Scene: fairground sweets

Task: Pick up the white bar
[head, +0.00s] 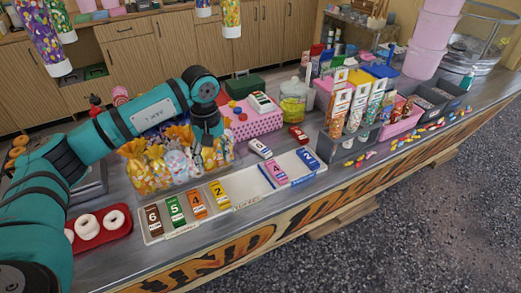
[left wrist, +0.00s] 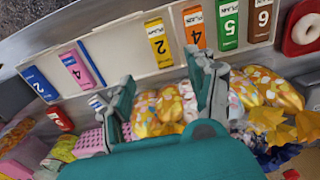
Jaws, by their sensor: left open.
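The white bar (head: 260,148) with a dark number lies on the metal counter just behind the long white tray (head: 243,187). In the left wrist view the white bar (left wrist: 97,102) shows at the left, partly covered by a finger. My left gripper (head: 208,138) hangs over the clear bin of wrapped sweets, to the left of the white bar. In the left wrist view my left gripper (left wrist: 160,68) has its fingers spread with nothing between them. My right gripper is not in view.
The tray holds brown (head: 154,219), green (head: 176,211), orange (head: 197,204), yellow (head: 219,194), pink (head: 276,172) and blue (head: 307,158) bars, with a bare middle. A red bar (head: 298,135) lies behind it. A pink dotted box (head: 255,124) and sweets bin (head: 160,185) stand close by.

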